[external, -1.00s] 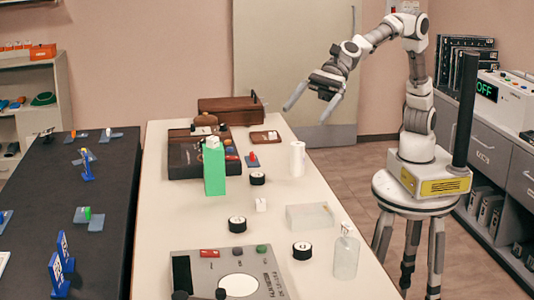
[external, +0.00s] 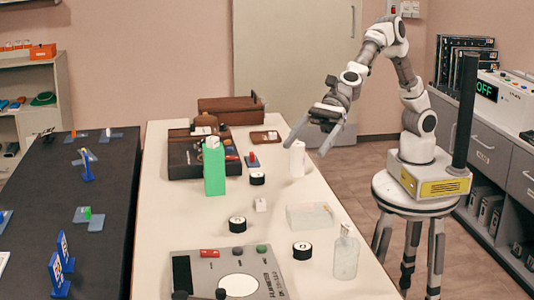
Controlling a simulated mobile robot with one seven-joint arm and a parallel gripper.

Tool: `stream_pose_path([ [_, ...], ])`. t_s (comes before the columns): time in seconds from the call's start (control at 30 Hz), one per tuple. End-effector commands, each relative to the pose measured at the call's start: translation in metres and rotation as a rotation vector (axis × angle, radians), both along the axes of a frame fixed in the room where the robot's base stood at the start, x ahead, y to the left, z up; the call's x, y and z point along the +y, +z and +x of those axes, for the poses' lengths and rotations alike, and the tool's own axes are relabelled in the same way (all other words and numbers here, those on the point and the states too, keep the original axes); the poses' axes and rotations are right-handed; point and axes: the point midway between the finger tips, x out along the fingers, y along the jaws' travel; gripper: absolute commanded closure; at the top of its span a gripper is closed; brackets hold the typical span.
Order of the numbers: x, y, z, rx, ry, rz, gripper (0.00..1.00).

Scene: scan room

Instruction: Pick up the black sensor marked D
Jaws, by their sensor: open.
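Three small black round pieces with white tops stand on the white table: one (external: 257,179) near the middle, one (external: 237,225) further front, and one (external: 302,251) near the glass bottle. Their markings are too small to read, so I cannot tell which is the sensor marked D. My gripper (external: 308,146) is open and empty. It hangs in the air above the right side of the table, near the white cylinder, apart from all three pieces.
A white cylinder (external: 297,159), a green box (external: 214,168), a clear block (external: 310,217) and a glass bottle (external: 346,254) stand on the white table (external: 185,215). A grey device (external: 210,263) lies at the front. A dark case (external: 188,158) sits behind.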

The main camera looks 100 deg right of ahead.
Motion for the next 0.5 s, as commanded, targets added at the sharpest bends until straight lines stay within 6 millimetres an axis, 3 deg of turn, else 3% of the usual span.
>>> stream_pose_path([
  [0.07, -0.004, -0.002, 0.002, -0.002, -0.005, 0.012, 0.04],
  [0.1, -0.004, -0.020, 0.002, 0.006, -0.004, 0.004, 0.04],
  [0.17, -0.004, -0.034, 0.002, 0.005, -0.003, 0.009, 0.04],
  [0.4, 0.000, -0.132, -0.002, 0.008, 0.001, 0.011, 0.04],
  [0.5, 0.000, -0.162, -0.002, 0.003, 0.001, 0.010, 0.04],
])
